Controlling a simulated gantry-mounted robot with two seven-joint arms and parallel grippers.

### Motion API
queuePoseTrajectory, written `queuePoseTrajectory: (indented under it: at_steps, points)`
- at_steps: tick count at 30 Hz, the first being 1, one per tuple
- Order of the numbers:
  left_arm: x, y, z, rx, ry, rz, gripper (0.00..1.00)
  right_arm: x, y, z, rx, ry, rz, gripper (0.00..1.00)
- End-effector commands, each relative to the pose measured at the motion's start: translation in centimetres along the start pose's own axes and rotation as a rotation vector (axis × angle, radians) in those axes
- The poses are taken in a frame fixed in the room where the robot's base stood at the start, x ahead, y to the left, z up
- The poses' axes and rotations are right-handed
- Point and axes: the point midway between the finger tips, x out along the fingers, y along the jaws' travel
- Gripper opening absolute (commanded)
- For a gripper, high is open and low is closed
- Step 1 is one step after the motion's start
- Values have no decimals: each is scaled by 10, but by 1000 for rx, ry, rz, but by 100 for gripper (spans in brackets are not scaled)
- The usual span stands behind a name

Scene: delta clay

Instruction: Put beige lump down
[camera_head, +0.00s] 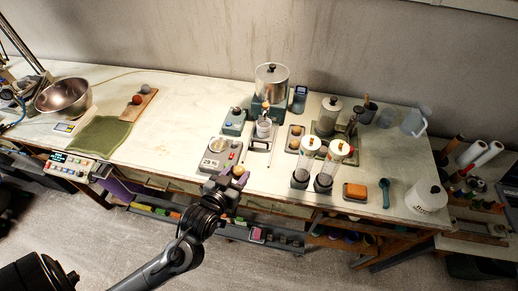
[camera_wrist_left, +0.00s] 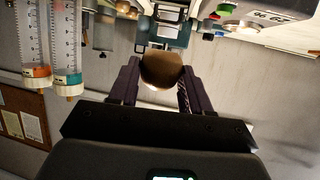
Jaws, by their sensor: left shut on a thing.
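My left gripper (camera_head: 231,176) is at the front edge of the workbench, in front of the scale. In the left wrist view my left gripper (camera_wrist_left: 158,82) is shut on a rounded lump (camera_wrist_left: 161,70), which looks brown in the shade there. The beige lump (camera_head: 239,170) shows small and tan between the fingers in the head view. Whether it touches anything below cannot be told. The right gripper is not seen.
Two clear cylinders (camera_head: 304,165) stand to the right. A board (camera_head: 141,104) with a reddish and a grey ball lies at the left, behind a green mat (camera_head: 101,136). Bare bench lies between mat and scale.

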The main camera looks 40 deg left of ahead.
Motion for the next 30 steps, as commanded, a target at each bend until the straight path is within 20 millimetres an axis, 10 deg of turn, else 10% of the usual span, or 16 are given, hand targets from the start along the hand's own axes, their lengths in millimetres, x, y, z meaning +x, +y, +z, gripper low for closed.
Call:
queuePoseTrajectory:
  at_steps: [15,30]
  points:
    - [106,14,21,0,2,0,16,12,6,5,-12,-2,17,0]
    - [130,17,45,0,-1,0,16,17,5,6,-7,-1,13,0]
